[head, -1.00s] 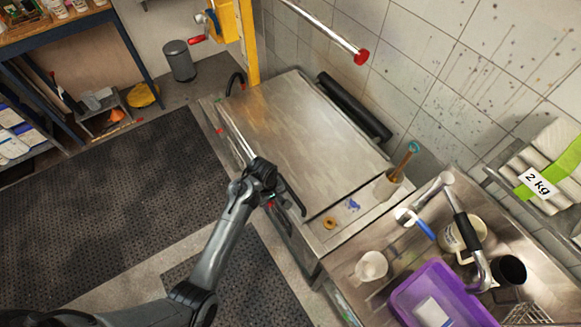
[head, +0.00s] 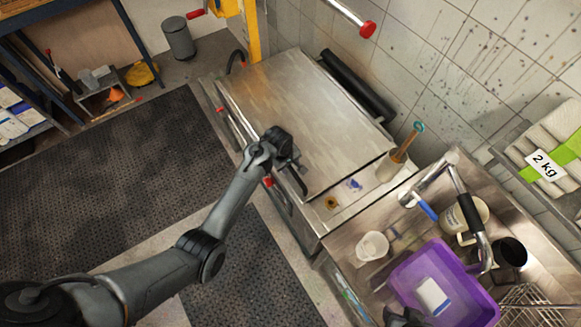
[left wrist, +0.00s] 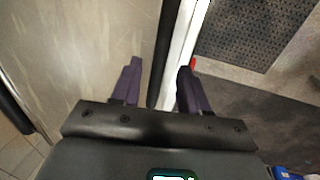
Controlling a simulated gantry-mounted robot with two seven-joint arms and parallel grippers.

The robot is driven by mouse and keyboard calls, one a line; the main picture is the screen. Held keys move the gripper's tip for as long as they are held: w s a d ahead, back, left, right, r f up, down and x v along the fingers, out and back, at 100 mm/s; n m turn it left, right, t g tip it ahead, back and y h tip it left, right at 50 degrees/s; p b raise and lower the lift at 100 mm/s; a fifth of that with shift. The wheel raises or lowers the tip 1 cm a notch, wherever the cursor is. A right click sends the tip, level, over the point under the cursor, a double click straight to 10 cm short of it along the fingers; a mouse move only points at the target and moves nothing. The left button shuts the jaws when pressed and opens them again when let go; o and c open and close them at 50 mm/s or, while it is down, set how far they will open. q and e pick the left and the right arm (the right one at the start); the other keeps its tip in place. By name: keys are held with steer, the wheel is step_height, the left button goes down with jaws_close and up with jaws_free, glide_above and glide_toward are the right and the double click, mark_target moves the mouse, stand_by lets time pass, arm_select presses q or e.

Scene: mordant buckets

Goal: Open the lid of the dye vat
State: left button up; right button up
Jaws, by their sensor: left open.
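The dye vat (head: 312,235) is a steel box against the tiled wall, with a flat brushed-metal lid (head: 300,105) lying shut on top. A bar handle (head: 235,125) with red ends runs along its front edge. My left gripper (head: 298,172) is at the near front corner of the lid, above the handle side, and partly hides the bar. In the left wrist view the open gripper (left wrist: 160,78) has one dark finger over the lid side and one by the pale bar (left wrist: 181,50), close to a red end piece. I cannot tell whether the fingers touch the bar.
A steel sink at right holds a purple tub (head: 405,275), a white cup (head: 372,246) and a white jug. A pot with a wooden-handled tool (head: 391,168) stands on the vat's right ledge. Dark mats (head: 110,190) cover the clear floor at left.

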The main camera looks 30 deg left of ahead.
arm_select(q)
steer(key=shift+w+d+f, duration=0.1)
steer(key=shift+w+f, duration=0.1)
steer(key=shift+f, duration=0.9)
jaws_close()
